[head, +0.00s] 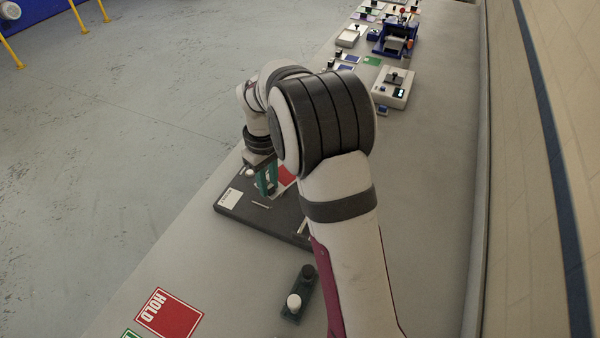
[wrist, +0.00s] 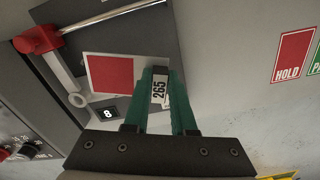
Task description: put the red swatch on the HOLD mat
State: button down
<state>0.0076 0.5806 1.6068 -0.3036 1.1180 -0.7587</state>
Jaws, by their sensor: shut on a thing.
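The red swatch (wrist: 110,78) is a red square on a pale card with a "265" label at one end. In the head view it shows partly (head: 286,179) behind my arm. My gripper (wrist: 160,98) has its green fingers shut on the label end of the card; in the head view the gripper (head: 266,178) is over the dark instrument (head: 262,218). Whether the card touches the instrument I cannot tell. The HOLD mat (head: 169,315) is red with a white border, at the lower left, bare; it also shows in the wrist view (wrist: 293,57).
The dark instrument carries a red-ended lever (wrist: 38,40), a metal rod and a display reading 8 (wrist: 109,113). A green mat (wrist: 316,70) lies beside the HOLD mat. A small block with knobs (head: 298,295) stands near my arm. Several devices (head: 395,85) stand along the far bench.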

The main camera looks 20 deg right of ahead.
jog(key=s+a+f+m, duration=0.25)
jog(key=a+m, duration=0.35)
jog(key=a, duration=1)
jog(key=m, duration=0.8)
send_over(150, 312)
notch_tip(150, 312, down, 3)
jog(key=shift+a, duration=0.1)
jog(key=shift+f, duration=3.4)
jog(key=c, duration=0.7)
grip_release()
jog(key=shift+o, duration=0.2)
